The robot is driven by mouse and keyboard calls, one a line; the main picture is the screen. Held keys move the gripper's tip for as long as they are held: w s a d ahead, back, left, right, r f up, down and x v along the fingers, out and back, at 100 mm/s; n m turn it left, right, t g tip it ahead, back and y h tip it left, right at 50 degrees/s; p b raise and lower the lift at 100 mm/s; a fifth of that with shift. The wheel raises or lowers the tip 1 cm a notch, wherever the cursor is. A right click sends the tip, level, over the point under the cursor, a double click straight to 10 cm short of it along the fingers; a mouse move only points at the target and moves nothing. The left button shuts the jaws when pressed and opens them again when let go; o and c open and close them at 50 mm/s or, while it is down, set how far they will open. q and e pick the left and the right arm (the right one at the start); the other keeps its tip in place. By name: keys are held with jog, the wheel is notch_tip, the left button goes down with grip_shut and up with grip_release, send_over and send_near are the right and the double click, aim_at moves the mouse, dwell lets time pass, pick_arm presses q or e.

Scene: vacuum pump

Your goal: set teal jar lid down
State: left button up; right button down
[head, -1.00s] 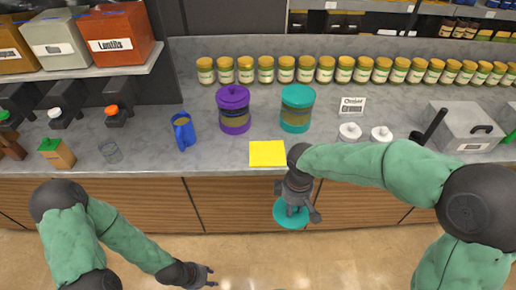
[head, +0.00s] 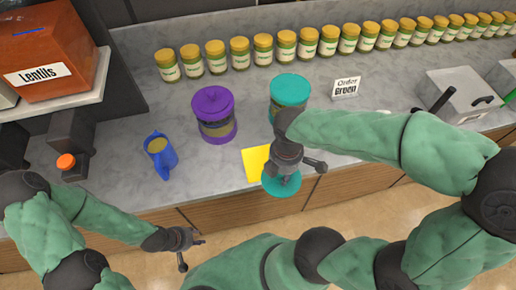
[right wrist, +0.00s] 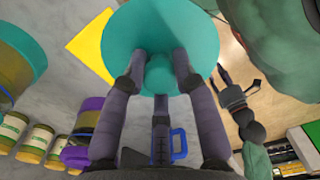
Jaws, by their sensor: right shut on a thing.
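The teal lid (head: 281,183) is held by its knob in my right gripper (head: 287,172), near the counter's front edge and in front of the yellow square (head: 256,160). In the right wrist view the fingers close around the knob of the lid (right wrist: 162,35). The teal jar (head: 289,98) stands on the counter behind my right forearm, which hides part of it; its top is teal in the head view. My left gripper (head: 186,246) is empty, in front of the counter, with its fingers apart.
A purple jar (head: 214,114) with its lid on and a blue mug (head: 160,156) stand left of the teal jar. An "Order Green" card (head: 346,88) and a grey bin (head: 462,96) are to the right. Several yellow-capped jars line the back.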

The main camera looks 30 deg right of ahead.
jog(key=w+d+f+b, duration=0.15)
jog(key=w+f, duration=0.25)
jog(key=w, duration=0.4)
jog(key=b, duration=0.2)
send_over(264, 162)
jog(key=f, duration=0.5)
jog(key=shift+s+d, duration=0.1)
jog(key=shift+s, duration=0.2)
jog(key=shift+w+f+b, duration=0.2)
jog(key=shift+f+b, duration=0.05)
jog(key=shift+f, duration=0.7)
jog(key=shift+w+f+b, duration=0.15)
jog(key=shift+f+b, duration=0.05)
jog(key=shift+f, duration=0.75)
jog(key=shift+f, duration=0.2)
jog(key=c, duration=1)
grip_release()
jog(key=shift+o, duration=0.2)
jog(key=shift+r, duration=0.15)
notch_tip(264, 162, up, 12)
jog(key=p, duration=0.3)
